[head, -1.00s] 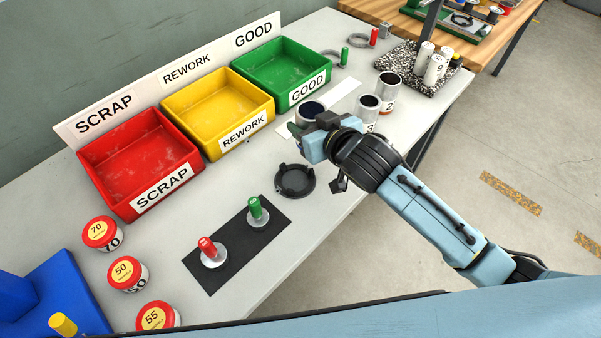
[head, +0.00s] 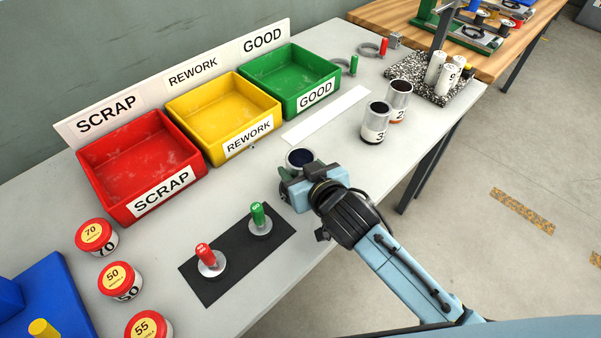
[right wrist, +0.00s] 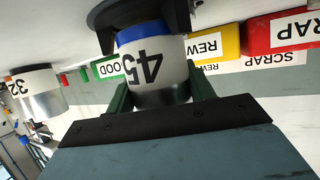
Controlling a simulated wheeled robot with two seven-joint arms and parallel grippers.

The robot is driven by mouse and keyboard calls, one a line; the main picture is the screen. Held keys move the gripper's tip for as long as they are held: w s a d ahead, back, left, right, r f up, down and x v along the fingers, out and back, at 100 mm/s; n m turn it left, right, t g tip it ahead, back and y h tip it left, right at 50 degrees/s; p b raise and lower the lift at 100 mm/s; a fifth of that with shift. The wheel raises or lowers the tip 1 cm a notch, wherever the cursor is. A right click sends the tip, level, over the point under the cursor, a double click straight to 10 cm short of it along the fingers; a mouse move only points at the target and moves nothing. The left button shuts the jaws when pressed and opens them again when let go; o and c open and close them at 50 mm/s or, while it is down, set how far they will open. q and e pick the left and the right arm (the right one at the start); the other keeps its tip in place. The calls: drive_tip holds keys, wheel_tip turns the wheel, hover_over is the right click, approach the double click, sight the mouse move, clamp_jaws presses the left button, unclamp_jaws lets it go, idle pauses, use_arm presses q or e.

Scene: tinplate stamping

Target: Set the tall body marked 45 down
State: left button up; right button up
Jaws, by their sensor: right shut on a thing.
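The tall body marked 45 (right wrist: 155,68) is a white and metal cylinder with a blue band, and its dark open top (head: 300,157) shows in the head view. My right gripper (head: 296,172) is shut on it, with green fingers on both sides in the right wrist view (right wrist: 154,85). The body looks upright. A black round dish (right wrist: 112,22) is at its blue-banded lower end; whether they touch I cannot tell. In the head view my gripper hides the dish. My left gripper is not in view.
A black mat (head: 190,268) with red and green-handled stamps lies left of my gripper. Red (head: 112,190), yellow (head: 192,128) and green (head: 262,83) bins stand behind. Two open bodies (head: 375,128) stand to the right. A white strip (head: 325,115) is bare.

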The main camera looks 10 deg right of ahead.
drive_tip(key=shift+f, duration=0.5)
drive_tip(key=shift+f, duration=0.15)
drive_tip(key=o, duration=1)
drive_tip(key=shift+c, duration=0.2)
drive_tip(key=shift+r, duration=0.2)
drive_tip(key=shift+s+d+r, duration=0.1)
drive_tip(key=shift+s, duration=0.2)
drive_tip(key=p+v, duration=0.1)
drive_tip(key=v, duration=1)
drive_tip(key=shift+p, duration=0.3)
